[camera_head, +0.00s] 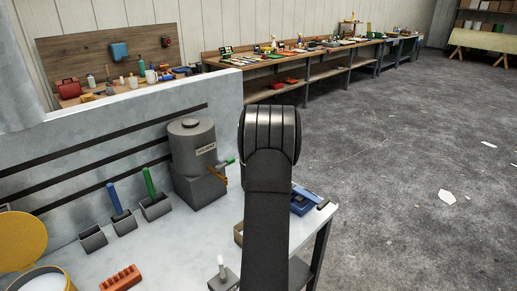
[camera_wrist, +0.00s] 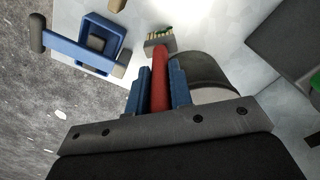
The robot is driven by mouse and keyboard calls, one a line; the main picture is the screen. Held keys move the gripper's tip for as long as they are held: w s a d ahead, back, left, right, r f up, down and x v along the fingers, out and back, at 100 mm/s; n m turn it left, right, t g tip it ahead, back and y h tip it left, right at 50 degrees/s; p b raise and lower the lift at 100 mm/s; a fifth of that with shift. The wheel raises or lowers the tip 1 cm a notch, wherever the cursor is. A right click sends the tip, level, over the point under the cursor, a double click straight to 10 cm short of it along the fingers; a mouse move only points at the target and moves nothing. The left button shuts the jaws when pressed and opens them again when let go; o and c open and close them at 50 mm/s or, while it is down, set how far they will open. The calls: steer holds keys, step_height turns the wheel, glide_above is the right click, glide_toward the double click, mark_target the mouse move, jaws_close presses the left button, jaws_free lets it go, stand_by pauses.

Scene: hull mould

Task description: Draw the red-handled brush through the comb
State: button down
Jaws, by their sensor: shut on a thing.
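My gripper (camera_wrist: 160,82) is shut on the red-handled brush (camera_wrist: 160,62) in the wrist view, with the red handle between its blue jaws. The brush's grey head points away from the jaws, and its bristle end shows greenish and yellowish bits. In the head view my arm hides the gripper and this brush. An orange-red toothed block (camera_head: 121,279), which looks like the comb, lies at the bench's near left. It is apart from my arm. I cannot tell whether the bristles touch anything.
Blue-handled (camera_head: 115,198) and green-handled (camera_head: 149,181) brushes stand in grey holders; a third holder (camera_head: 93,238) looks empty. A solvent can (camera_head: 192,145) stands behind. A blue device (camera_wrist: 90,45) sits near the bench corner. A yellow lid (camera_head: 21,240) and pot are far left.

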steer(key=s+a+r+n, duration=0.1)
steer(key=s+a+r, duration=0.2)
steer(key=a+r, duration=0.55)
steer(key=s+a+r+n, duration=0.25)
steer(key=a+r, duration=0.25)
steer(key=r, duration=0.6)
steer(key=s+a+f, duration=0.2)
steer(key=s+a, duration=0.4)
steer(key=a, duration=0.4)
steer(key=s+a+f, duration=0.1)
steer(key=s+a, duration=0.5)
steer(key=a, duration=0.4)
steer(key=s+a+f, duration=0.3)
steer(key=s+a, duration=0.3)
steer(key=s, duration=0.3)
steer(key=s+a+f, duration=0.3)
steer(key=s+a, duration=0.3)
steer(key=s, duration=0.3)
steer(key=shift+n, duration=0.45)
steer(key=shift+w+d+f, duration=0.1)
steer(key=shift+w+f, duration=0.05)
steer(key=shift+f, duration=1.1)
steer(key=shift+w+f, duration=0.1)
steer(key=shift+f, duration=1.8)
steer(key=shift+s+d, duration=0.1)
